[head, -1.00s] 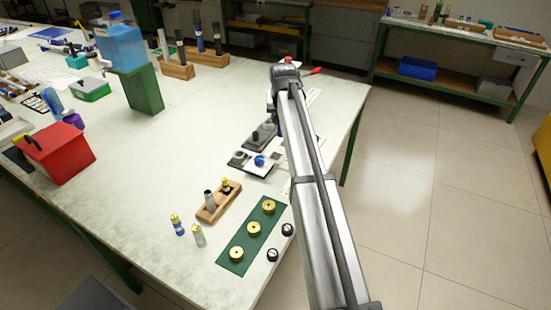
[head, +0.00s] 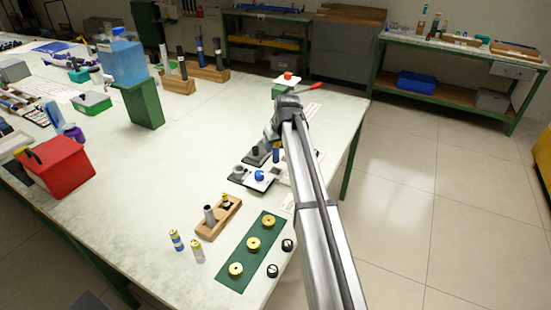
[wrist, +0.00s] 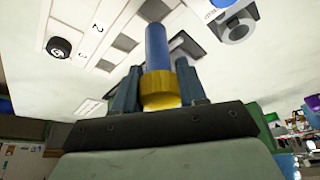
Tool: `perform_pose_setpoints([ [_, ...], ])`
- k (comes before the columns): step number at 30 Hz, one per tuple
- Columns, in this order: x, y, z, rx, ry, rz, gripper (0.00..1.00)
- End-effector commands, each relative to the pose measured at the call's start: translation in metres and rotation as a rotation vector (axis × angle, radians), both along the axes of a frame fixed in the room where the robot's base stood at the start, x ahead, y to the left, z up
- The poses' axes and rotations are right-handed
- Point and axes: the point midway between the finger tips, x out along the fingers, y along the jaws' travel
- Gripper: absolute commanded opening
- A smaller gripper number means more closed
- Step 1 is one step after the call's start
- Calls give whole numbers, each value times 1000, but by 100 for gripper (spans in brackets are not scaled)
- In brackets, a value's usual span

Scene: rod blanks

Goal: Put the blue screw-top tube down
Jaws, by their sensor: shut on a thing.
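The blue screw-top tube (wrist: 157,48) with its yellow cap (wrist: 160,88) is between the fingers of my gripper (wrist: 158,92) in the wrist view. The gripper is shut on the cap end, and the blue body points away from the wrist toward the table side. In the head view the tube (head: 276,155) shows as a small blue piece below my gripper (head: 271,137), above the fixtures at the table's right side. A dark square lies behind the tube's far end in the wrist view. I cannot tell whether the tube touches anything.
A fixture with a blue knob (head: 259,176) is close by. A red-button box (head: 287,82) stands behind the arm. The table's middle left is mostly clear.

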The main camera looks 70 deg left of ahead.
Motion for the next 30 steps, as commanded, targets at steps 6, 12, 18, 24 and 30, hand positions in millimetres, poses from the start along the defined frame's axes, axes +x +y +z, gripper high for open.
perform_pose_setpoints([
  [6, 0, 0, -19, 1, 0, 0, 9],
  [12, 0, 0, -42, 0, 0, 0, 9],
  [18, 0, 0, -52, 1, 0, 0, 9],
  [24, 0, 0, -52, 1, 1, -1, 9],
  [30, 0, 0, -54, 1, 1, -1, 50],
])
